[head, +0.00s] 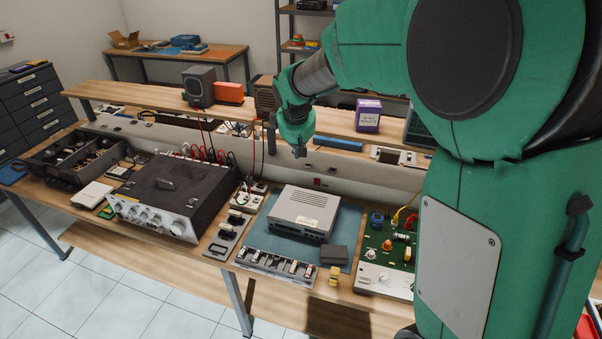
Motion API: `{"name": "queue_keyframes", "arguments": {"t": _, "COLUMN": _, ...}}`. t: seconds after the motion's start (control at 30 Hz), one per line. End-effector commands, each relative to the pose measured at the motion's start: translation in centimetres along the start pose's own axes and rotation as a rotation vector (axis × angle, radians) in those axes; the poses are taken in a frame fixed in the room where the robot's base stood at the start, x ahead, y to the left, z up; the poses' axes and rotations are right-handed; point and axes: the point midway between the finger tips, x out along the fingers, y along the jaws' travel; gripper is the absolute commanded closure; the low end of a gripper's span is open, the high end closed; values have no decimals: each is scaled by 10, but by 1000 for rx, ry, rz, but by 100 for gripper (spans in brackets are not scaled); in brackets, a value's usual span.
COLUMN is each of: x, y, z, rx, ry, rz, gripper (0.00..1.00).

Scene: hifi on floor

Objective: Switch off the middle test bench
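A long wooden test bench (232,249) with an upper shelf (128,91) runs across the view. A beige panel strip (345,185) lies along its back, under the shelf. A small red part, possibly a switch (318,183), sits on this strip; its state is too small to read. My green arm reaches in from the right. My gripper (299,151) points down above the bench, in front of the shelf and left of the red part in the picture. It appears apart from the strip. Its fingers are too small to tell open from shut.
A black amplifier (170,196) stands left of centre, and a grey box (303,211) sits on a blue mat (347,228). A green circuit board (375,243) lies at right. A speaker (199,86) and purple box (368,115) stand on the shelf. Cables hang near the gripper.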

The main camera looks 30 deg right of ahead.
Motion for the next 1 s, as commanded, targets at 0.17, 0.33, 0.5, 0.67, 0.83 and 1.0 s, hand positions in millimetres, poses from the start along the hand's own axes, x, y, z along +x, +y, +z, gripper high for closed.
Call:
{"name": "queue_keyframes", "arguments": {"t": 0.17, "x": 42, "y": 19, "z": -13, "rx": -52, "ry": -19, "rz": 7, "gripper": 100}}
{"name": "queue_keyframes", "arguments": {"t": 0.33, "x": 82, "y": 36, "z": -22, "rx": -102, "ry": -36, "rz": 12, "gripper": 100}}
{"name": "queue_keyframes", "arguments": {"t": 0.5, "x": 124, "y": 52, "z": -30, "rx": -153, "ry": -49, "rz": 17, "gripper": 100}}
{"name": "queue_keyframes", "arguments": {"t": 0.67, "x": 165, "y": 64, "z": -33, "rx": -200, "ry": -62, "rz": 19, "gripper": 100}}
{"name": "queue_keyframes", "arguments": {"t": 0.83, "x": 210, "y": 76, "z": -35, "rx": -252, "ry": -76, "rz": 19, "gripper": 100}}
{"name": "queue_keyframes", "arguments": {"t": 1.0, "x": 257, "y": 85, "z": -32, "rx": -303, "ry": -90, "rz": 17, "gripper": 100}}
